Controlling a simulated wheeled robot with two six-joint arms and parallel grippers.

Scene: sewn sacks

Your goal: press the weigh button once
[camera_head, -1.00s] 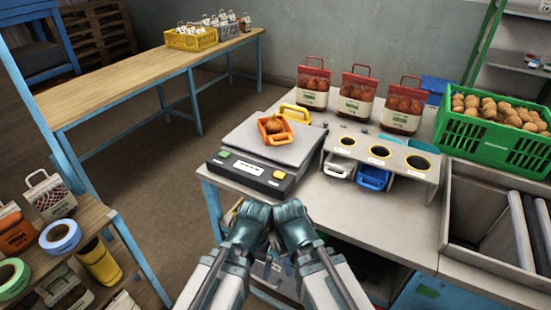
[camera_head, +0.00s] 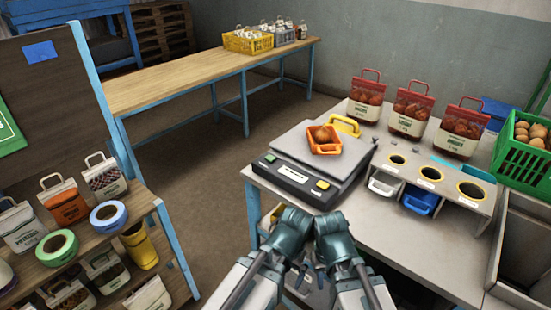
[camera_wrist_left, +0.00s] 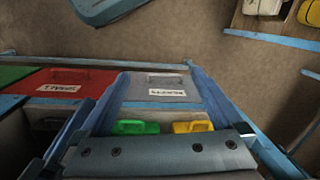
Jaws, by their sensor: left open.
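The weighing scale (camera_head: 312,160) stands at the left end of the grey worktable (camera_head: 400,240). Its front panel has a green button (camera_head: 270,158) at the left and a yellow button (camera_head: 322,184) at the right; their labels are too small to read. An orange tray (camera_head: 325,147) with a brown item (camera_head: 322,136) sits on the scale plate. My right gripper (camera_head: 332,240) is low in front of the worktable, apart from the scale; its fingers are not clear. My left gripper (camera_wrist_left: 155,148) is open and empty, above labelled bins in the left wrist view.
A holder with round openings (camera_head: 430,175) stands right of the scale, with red-topped sacks (camera_head: 411,110) behind. A green crate (camera_head: 525,155) is at the far right. A shelf (camera_head: 150,205) with sacks and tape rolls is at left. Open floor (camera_head: 200,160) lies between.

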